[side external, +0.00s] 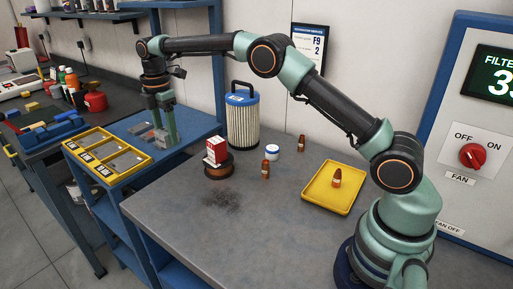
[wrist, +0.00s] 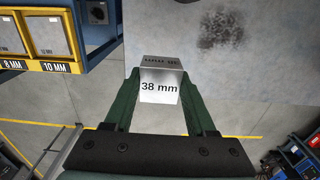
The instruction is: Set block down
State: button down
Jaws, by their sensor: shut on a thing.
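My gripper (wrist: 160,88) is shut on a silver metal block (wrist: 160,86) marked "38 mm", with a green finger on each side of it. In the side view my gripper (side external: 168,138) points down over the blue cart (side external: 196,128), right of the yellow tray. The block cannot be made out clearly there. The yellow tray (side external: 67,147) has labelled compartments with grey plates in them. In the wrist view the tray (wrist: 28,60) is at the upper left, with labels "8 MM" and "10 MM". I cannot tell the block's height above the cart.
The grey bench (side external: 260,230) carries a red-and-white box (side external: 216,150) on a dark spool (side external: 218,170), a filter cylinder (side external: 243,120), small brown bottles, a white jar (side external: 272,152) and a yellow tray (side external: 318,203). The bench front is clear around a dark scorch mark (side external: 222,200).

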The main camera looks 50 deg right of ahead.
aim_at(178, 188)
notch_tip(178, 188, down, 16)
jog(key=shift+r, duration=0.1)
dwell(0.4)
jog(key=shift+c, duration=1.1)
grip_release()
